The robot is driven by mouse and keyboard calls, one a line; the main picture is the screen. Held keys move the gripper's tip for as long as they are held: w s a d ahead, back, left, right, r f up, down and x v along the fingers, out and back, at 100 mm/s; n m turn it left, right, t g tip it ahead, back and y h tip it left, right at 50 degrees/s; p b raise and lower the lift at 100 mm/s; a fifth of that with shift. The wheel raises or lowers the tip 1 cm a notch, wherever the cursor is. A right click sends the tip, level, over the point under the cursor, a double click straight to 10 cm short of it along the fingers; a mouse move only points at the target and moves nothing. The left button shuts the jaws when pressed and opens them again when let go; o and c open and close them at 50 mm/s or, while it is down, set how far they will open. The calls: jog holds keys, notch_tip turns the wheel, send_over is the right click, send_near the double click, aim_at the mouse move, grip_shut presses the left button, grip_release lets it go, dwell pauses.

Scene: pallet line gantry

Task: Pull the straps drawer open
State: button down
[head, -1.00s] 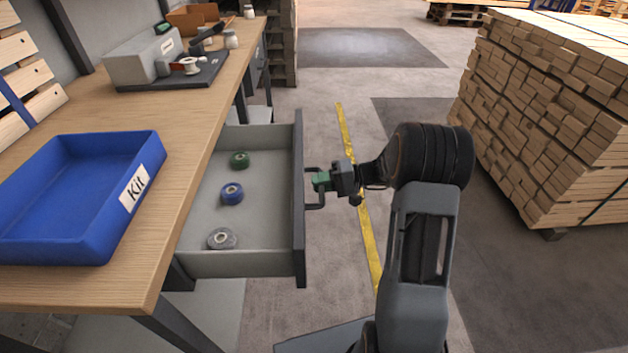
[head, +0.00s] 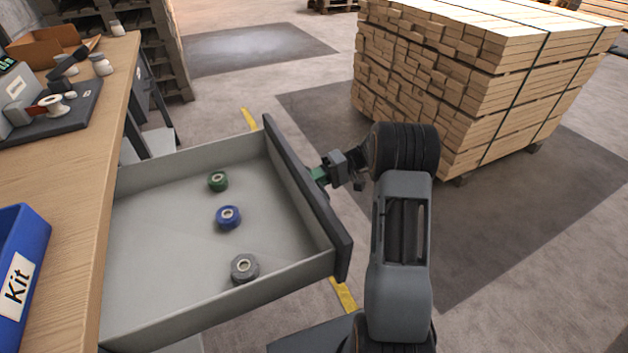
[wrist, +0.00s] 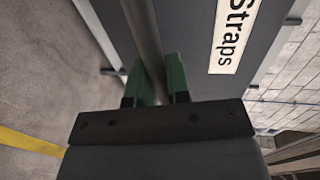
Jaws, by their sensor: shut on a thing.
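The straps drawer (head: 180,310) stands well out from under the workbench in the head view. Inside it lie a green roll (head: 218,181), a blue roll (head: 228,217) and a grey roll (head: 244,268). My gripper (head: 318,175) is at the outer side of the dark drawer front, at its handle. In the wrist view the green fingers of my gripper (wrist: 160,84) are shut on the grey handle bar (wrist: 143,35). The drawer front beside it bears a white "Straps" label (wrist: 233,35). In the head view the drawer front hides most of the handle.
A blue "Kit" tray (head: 38,240) sits on the wooden workbench (head: 80,180) at the left. A scale-like device (head: 55,115) and small jars (head: 102,64) stand farther back. A stack of timber (head: 460,80) stands behind my arm at the right. The floor between is clear.

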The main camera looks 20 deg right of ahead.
jog(key=shift+d, duration=0.15)
jog(key=c, duration=1.1)
grip_release()
jog(key=p+v, duration=0.4)
jog(key=v, duration=0.9)
jog(key=shift+w+d, duration=0.15)
jog(key=shift+d, duration=0.2)
jog(key=shift+r, duration=0.15)
